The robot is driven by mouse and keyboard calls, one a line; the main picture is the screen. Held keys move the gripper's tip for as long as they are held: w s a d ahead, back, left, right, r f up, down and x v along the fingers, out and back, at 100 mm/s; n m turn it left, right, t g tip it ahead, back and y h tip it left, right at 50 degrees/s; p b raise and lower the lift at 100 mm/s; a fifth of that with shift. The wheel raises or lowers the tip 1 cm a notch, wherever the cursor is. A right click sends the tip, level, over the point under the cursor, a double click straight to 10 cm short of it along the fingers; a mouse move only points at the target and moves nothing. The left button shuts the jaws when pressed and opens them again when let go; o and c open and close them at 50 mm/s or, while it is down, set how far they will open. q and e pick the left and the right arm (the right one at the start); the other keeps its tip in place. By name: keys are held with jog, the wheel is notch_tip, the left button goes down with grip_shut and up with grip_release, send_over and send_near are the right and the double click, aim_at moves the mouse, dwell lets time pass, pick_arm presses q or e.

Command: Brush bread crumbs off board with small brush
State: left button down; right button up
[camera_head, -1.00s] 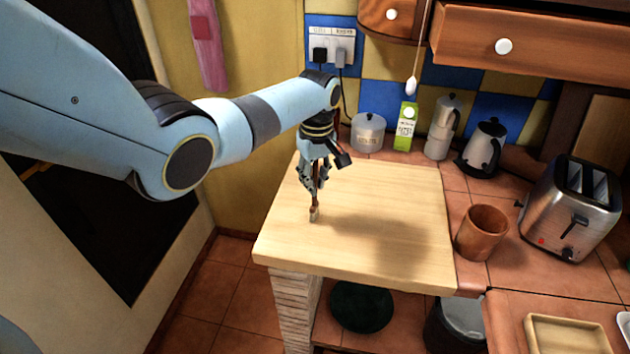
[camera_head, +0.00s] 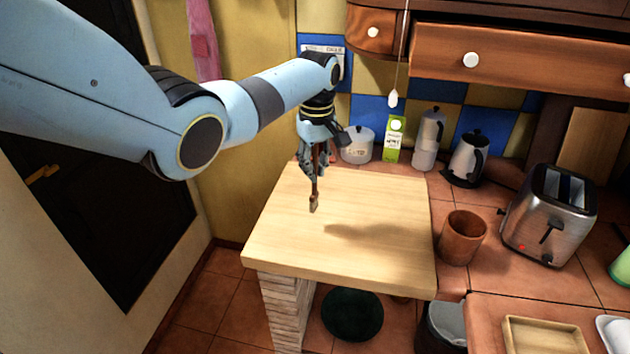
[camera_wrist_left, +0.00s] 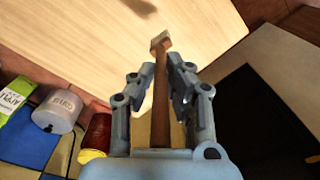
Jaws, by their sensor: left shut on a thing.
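The pale wooden board (camera_head: 290,240) is a thick slab on a brick base in the middle of the head view. I make out no crumbs on it. My left gripper (camera_head: 316,168) is above the board's left half, pointing down, shut on the thin brown handle of a small brush (camera_head: 314,200). The brush's pale head is down and seems slightly above the board, apart from its shadow. In the left wrist view the brush (camera_wrist_left: 161,85) stands out between the fingers of the gripper (camera_wrist_left: 156,75), with the board (camera_wrist_left: 80,40) behind. My right gripper is not in view.
A red jar (camera_wrist_left: 98,130) shows in the wrist view.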

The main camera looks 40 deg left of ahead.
pick_arm(q)
jog(key=shift+s+a+r, duration=0.1)
jog(key=shift+r, duration=0.85)
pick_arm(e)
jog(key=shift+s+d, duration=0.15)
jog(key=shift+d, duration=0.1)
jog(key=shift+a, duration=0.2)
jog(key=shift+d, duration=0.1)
